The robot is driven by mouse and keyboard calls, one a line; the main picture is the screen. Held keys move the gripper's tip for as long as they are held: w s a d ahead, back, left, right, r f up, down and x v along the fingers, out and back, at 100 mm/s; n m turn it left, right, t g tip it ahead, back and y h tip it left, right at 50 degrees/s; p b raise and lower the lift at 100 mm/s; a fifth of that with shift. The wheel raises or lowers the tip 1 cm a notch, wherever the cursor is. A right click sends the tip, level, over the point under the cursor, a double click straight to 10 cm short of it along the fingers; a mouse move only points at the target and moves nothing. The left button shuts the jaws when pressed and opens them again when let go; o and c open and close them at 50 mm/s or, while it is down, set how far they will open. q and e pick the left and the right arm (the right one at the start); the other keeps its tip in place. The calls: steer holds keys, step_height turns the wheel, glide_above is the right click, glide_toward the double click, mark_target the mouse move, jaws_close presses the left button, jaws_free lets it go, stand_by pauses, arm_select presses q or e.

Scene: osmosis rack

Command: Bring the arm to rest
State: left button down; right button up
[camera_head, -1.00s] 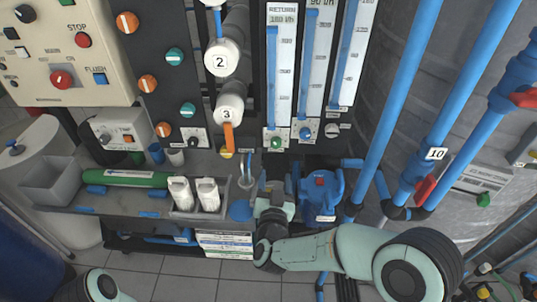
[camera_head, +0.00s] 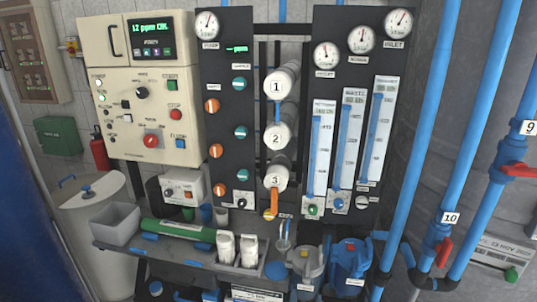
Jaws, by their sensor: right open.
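Neither of my arms shows in the head view now, and I see no gripper in it. The osmosis rack (camera_head: 222,75) stands upright in front of me with its dark panels. A grey housing (camera_head: 306,268) stands at the bottom of the rack, beside a blue housing (camera_head: 347,266). Nothing of mine covers either of them.
A shelf (camera_head: 190,258) holds a grey bin (camera_head: 115,224), a green cylinder (camera_head: 177,231) and two white bottles (camera_head: 226,247). A beige control box (camera_head: 150,115) hangs at the left. Blue pipes (camera_head: 428,130) run upright at the right.

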steer(key=s+d+f+g+y+p, duration=0.15)
steer(key=s+f+g, duration=0.3)
steer(key=f, duration=0.55)
steer(key=s+d+f+g+y+p, duration=0.15)
steer(key=s+f+g, duration=0.3)
steer(key=f, duration=0.65)
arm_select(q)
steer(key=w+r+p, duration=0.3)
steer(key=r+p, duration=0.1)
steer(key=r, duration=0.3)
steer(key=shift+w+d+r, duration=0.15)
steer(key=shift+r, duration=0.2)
arm_select(e)
steer(key=s+f+g+y, duration=0.1)
steer(key=s+f+g, duration=0.2)
steer(key=s, duration=0.9)
steer(key=s+f+g+y, duration=0.1)
steer(key=s+f+g, duration=0.2)
steer(key=s, duration=0.9)
steer(key=shift+s+f+m+g+y, duration=0.15)
steer(key=shift+f+m+g+y, duration=0.2)
steer(key=shift+g, duration=0.65)
